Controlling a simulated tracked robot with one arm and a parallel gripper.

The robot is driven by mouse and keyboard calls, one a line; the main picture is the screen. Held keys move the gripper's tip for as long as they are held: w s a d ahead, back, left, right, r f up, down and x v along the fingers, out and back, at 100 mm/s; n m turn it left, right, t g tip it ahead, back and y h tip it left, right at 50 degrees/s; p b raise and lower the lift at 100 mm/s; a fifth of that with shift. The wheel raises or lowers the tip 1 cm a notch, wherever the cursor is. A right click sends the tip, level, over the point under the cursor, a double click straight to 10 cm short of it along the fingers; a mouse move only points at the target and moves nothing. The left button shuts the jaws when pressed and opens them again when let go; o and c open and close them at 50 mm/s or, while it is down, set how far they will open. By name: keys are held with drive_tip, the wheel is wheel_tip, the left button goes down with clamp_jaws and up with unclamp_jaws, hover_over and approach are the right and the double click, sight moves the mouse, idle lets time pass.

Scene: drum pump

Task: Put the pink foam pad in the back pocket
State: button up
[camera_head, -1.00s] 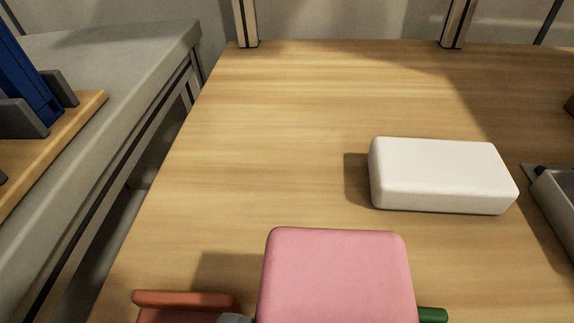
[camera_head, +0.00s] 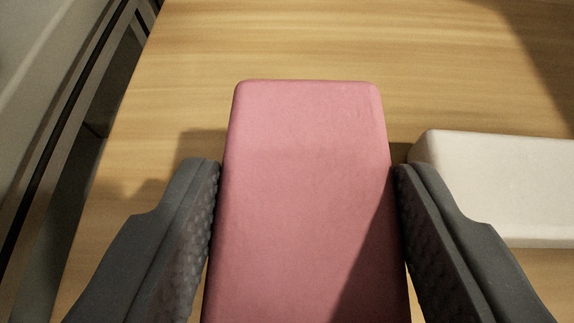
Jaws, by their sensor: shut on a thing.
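The pink foam pad (camera_head: 300,140) fills the middle of the view and runs off its bottom edge. My gripper (camera_head: 308,172) is shut on it, with one dark grey finger against its left side and the other against its right side. The pad's far end reaches out beyond the fingertips. A shadow lies across its lower right part. Whether the pad rests on the table or is just above it, I cannot tell. The back pocket is not in view.
A white block (camera_head: 500,185) lies on the wooden table (camera_head: 330,40), close to the right finger. The table is clear beyond the pad. Its left edge and a gap beside a grey surface (camera_head: 45,60) show at the left.

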sight(300, 254)
drive_tip(key=shift+w, duration=0.2)
drive_tip(key=shift+w+f, duration=0.1)
drive_tip(key=shift+f, duration=0.2)
wheel_tip(300, 254, down, 3)
drive_tip(key=shift+f+b, duration=0.1)
drive_tip(key=shift+b, duration=0.6)
drive_tip(key=o, duration=0.9)
drive_tip(key=shift+o, duration=0.2)
